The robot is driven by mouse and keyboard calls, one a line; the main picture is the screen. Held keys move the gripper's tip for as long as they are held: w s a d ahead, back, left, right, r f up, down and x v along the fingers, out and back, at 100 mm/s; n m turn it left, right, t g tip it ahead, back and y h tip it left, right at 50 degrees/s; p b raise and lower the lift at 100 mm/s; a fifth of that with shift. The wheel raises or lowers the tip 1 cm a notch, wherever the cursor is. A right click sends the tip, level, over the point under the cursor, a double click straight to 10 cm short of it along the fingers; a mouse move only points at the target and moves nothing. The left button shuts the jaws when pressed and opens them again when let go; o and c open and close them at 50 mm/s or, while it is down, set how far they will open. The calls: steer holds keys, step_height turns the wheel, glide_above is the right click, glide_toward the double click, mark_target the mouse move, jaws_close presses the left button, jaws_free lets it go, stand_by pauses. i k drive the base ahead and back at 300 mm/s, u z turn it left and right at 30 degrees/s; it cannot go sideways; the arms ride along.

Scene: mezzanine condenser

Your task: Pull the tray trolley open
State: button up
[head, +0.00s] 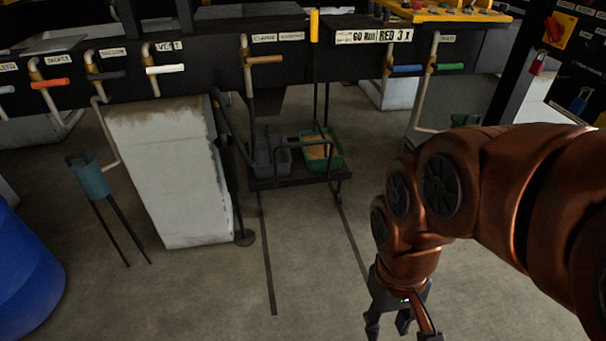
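The tray trolley (297,179) is a low dark platform under the black bench, at the inner end of two dark floor rails. It carries a grey bin (272,157) and a green tray (331,160) with tan contents. A dark bar runs across its front above the platform. My gripper (388,325) points down at the bottom of the view, in front and to the right of the trolley, apart from it. Its fingertips are partly cut off by the lower edge, so its opening is unclear.
A white block (168,170) stands left of the trolley. A blue-grey cup on thin legs (90,178) and a blue drum (22,268) are farther left. Labelled valves with coloured handles line the bench front (215,75). The floor (310,265) between the rails is clear.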

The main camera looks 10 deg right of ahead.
mark_target(299, 175)
steer(key=z, duration=0.35)
steer(key=k, duration=0.45)
steer(key=z, duration=0.9)
steer(key=i, duration=0.3)
steer(key=u, duration=0.75)
steer(key=i, duration=0.85)
steer(key=u, duration=1.05)
steer(key=i, duration=0.2)
steer(key=u, duration=0.2)
